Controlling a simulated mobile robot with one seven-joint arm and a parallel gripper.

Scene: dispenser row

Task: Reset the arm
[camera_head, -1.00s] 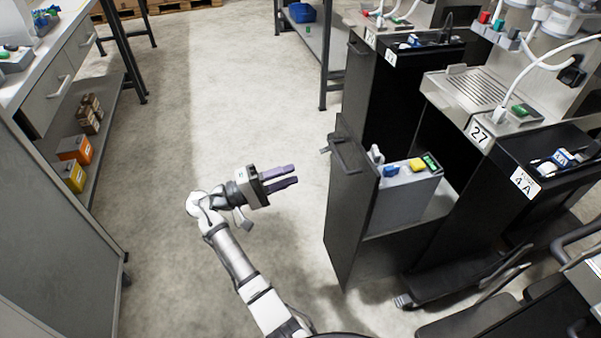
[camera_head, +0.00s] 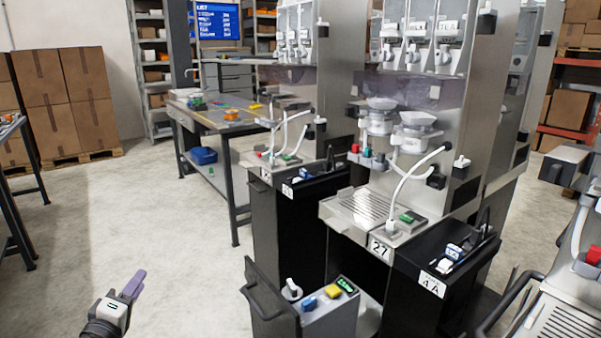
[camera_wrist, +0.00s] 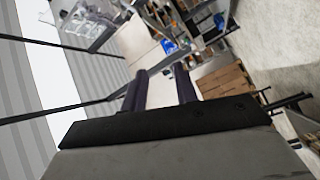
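My gripper (camera_head: 130,290) is at the lower left of the head view, over bare floor, to the left of the open drawer. Only its dark body and purple-grey fingers show there; the rest of the arm is below the picture. In the wrist view my gripper (camera_wrist: 160,88) shows two dark fingers set apart with a gap and nothing between them.
The pulled-out drawer (camera_head: 268,305) with a grey unit (camera_head: 330,318) juts out below dispenser 27 (camera_head: 375,208). Dispensers line the right side. A workbench (camera_head: 222,122) stands behind, stacked boxes (camera_head: 75,105) at the back left. The floor (camera_head: 150,210) between is clear.

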